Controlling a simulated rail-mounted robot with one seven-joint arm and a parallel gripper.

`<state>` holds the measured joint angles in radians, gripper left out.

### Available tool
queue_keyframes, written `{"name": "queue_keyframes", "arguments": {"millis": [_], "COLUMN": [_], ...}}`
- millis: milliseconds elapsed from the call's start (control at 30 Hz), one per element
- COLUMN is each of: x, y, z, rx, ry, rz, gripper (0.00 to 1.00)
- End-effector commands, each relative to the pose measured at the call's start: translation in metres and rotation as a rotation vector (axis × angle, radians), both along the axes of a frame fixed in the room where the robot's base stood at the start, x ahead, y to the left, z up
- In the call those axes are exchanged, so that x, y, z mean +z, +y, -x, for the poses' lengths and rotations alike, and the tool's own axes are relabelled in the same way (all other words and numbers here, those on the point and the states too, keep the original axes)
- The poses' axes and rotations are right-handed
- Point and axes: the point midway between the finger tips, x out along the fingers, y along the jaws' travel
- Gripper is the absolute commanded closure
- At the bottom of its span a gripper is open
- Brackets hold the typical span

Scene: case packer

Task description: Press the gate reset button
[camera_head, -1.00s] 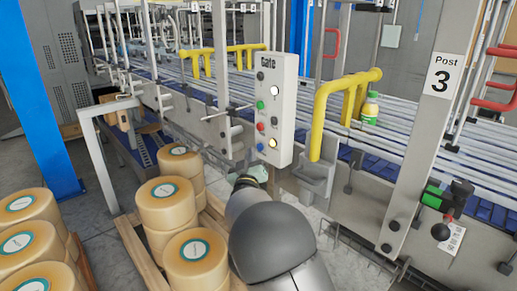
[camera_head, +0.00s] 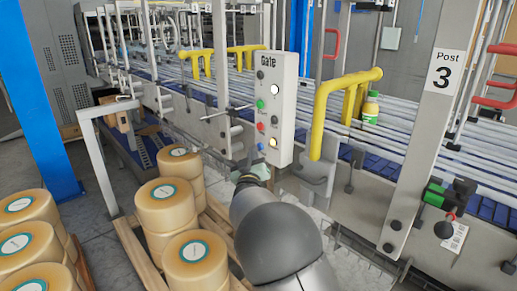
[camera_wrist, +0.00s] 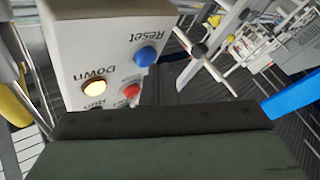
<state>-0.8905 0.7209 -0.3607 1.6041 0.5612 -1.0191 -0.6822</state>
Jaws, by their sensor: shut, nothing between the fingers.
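The gate control box (camera_head: 284,110) is a pale upright panel marked "Gate". The blue reset button (camera_head: 261,147) is at its lower left. In the wrist view the box appears upside down, with the blue button (camera_wrist: 147,56) under the label "Reset". My gripper (camera_wrist: 163,120) is a dark, shut shape across the lower part of the wrist view. The blue button shows clear of it there, with no visible contact. In the head view my arm reaches up below the box, and the fingertips are hard to make out.
The lit "Down" button (camera_wrist: 94,87) and a red button (camera_wrist: 131,91) sit close to the blue one. A yellow guard rail (camera_head: 321,120) stands right of the box. Stacked round tan goods (camera_head: 195,260) on a pallet stand left of my arm.

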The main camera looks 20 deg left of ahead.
Motion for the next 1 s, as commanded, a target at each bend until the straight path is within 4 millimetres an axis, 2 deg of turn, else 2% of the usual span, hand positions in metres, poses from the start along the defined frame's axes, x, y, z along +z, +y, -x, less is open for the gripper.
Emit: {"name": "queue_keyframes", "arguments": {"millis": [1000], "x": [0.0], "y": [-0.005], "z": [-0.0071], "rx": [-0.001], "ry": [0.0], "rz": [0.0], "gripper": [1.0]}}
